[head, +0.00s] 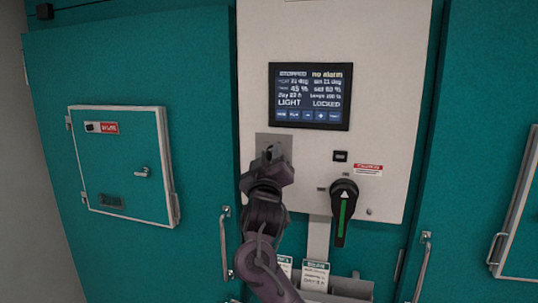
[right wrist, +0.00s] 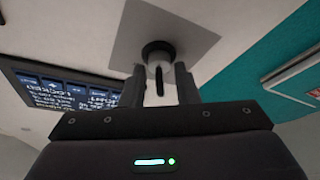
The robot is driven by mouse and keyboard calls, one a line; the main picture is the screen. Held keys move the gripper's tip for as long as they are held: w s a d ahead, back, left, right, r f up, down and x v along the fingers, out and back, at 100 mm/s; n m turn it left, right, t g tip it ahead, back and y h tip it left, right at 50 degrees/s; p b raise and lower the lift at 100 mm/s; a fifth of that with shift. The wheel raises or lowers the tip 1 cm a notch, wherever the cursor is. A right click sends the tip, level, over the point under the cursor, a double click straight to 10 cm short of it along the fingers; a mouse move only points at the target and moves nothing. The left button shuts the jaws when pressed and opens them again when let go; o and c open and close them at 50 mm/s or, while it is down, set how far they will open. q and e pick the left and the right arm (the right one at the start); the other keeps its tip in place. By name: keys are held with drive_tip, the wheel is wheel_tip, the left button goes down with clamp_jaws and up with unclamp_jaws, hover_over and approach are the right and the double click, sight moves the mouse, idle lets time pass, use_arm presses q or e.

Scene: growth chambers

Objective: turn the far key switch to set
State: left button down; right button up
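The key switch sits on a grey square plate (head: 284,140) left of centre on the white control panel, below the screen. My right gripper (head: 272,162) is in front of it and hides most of it in the head view. In the right wrist view the switch shows as a dark round collar (right wrist: 155,48) with a pale barrel and a dark narrow key (right wrist: 160,82). My right gripper (right wrist: 160,84) has one finger on each side of the key, with visible gaps, so it is open around it. My left gripper is not in view.
The screen (head: 309,96) reads "no alarm", "LIGHT" and "LOCKED". A black rotary handle with a green stripe (head: 343,211) is right of my gripper. Door handles (head: 225,244) and tags (head: 315,276) are below. A small hatch (head: 123,165) is at left.

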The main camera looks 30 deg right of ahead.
drive_tip(key=shift+c, duration=0.3)
clamp_jaws()
drive_tip(key=shift+f, duration=0.1)
drive_tip(key=m+h+b, duration=0.1)
drive_tip(key=m, duration=0.1)
drive_tip(key=m+g+b, duration=0.1)
drive_tip(key=m+b, duration=0.1)
drive_tip(key=shift+f+h, duration=0.2)
drive_tip(key=shift+h, duration=0.2)
drive_tip(key=m+g+h+b, duration=0.1)
drive_tip(key=m+b, duration=0.1)
drive_tip(key=m, duration=0.2)
drive_tip(key=m+g+h+b, duration=0.1)
drive_tip(key=m, duration=0.1)
drive_tip(key=m+g+h+b, duration=0.1)
drive_tip(key=m, duration=0.2)
drive_tip(key=shift+r+g, duration=0.1)
drive_tip(key=shift+g, duration=0.3)
drive_tip(key=shift+r+m+g+h+b, duration=0.15)
drive_tip(key=shift+m+g+b, duration=0.3)
drive_tip(key=shift+m, duration=0.6)
drive_tip(key=shift+f+m+g+h+b, duration=0.1)
drive_tip(key=shift+m+g+h+b, duration=0.25)
drive_tip(key=shift+m, duration=0.7)
